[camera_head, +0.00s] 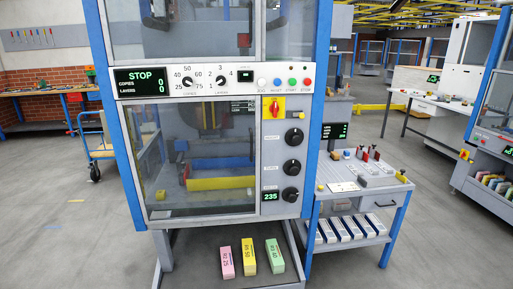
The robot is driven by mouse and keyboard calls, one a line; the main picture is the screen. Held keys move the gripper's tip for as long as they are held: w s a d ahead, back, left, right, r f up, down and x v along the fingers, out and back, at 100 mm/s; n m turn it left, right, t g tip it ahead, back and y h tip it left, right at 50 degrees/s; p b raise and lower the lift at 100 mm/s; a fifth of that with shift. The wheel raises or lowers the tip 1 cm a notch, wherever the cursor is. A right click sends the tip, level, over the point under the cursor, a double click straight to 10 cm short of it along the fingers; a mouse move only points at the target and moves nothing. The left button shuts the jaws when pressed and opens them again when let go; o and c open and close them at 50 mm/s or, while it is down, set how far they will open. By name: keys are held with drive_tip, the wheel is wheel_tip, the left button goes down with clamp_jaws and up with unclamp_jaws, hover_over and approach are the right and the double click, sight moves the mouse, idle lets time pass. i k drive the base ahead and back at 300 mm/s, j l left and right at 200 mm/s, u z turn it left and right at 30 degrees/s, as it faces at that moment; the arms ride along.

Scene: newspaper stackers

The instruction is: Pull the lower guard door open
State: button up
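The lower guard door (160,125) is a large clear panel in a thin light frame, on the front of the blue-framed machine (123,140). It sits below the control strip and looks shut. Through it I see a blue bar, a yellow bar (220,183) and dark machinery. A small yellow piece (160,194) shows at its lower left; I cannot tell whether it is on the door or behind it. No handle can be made out clearly. My gripper is not in view.
The control strip (215,82) reads STOP. Black knobs (293,137) and a red-yellow switch (272,107) sit right of the door. Pink, yellow and green blocks (249,256) lie below. A side table (365,190) stands right, a blue cart (95,135) left. Floor ahead-left is clear.

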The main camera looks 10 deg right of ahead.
sight(120, 104)
drive_tip(key=i+z, duration=0.2)
drive_tip(key=i, duration=0.25)
drive_tip(key=i+j+z, duration=0.2)
drive_tip(key=i, duration=0.25)
drive_tip(key=i+z, duration=0.25)
drive_tip(key=i, duration=0.25)
drive_tip(key=i+j+z, duration=0.2)
drive_tip(key=i, duration=0.2)
drive_tip(key=i+j+z, duration=0.2)
drive_tip(key=i+j, duration=0.15)
drive_tip(key=k+j+u, duration=0.1)
drive_tip(key=k+u, duration=0.4)
drive_tip(key=k+j+u, duration=0.15)
drive_tip(key=u, duration=0.35)
drive_tip(key=k+j, duration=0.05)
drive_tip(key=k, duration=0.05)
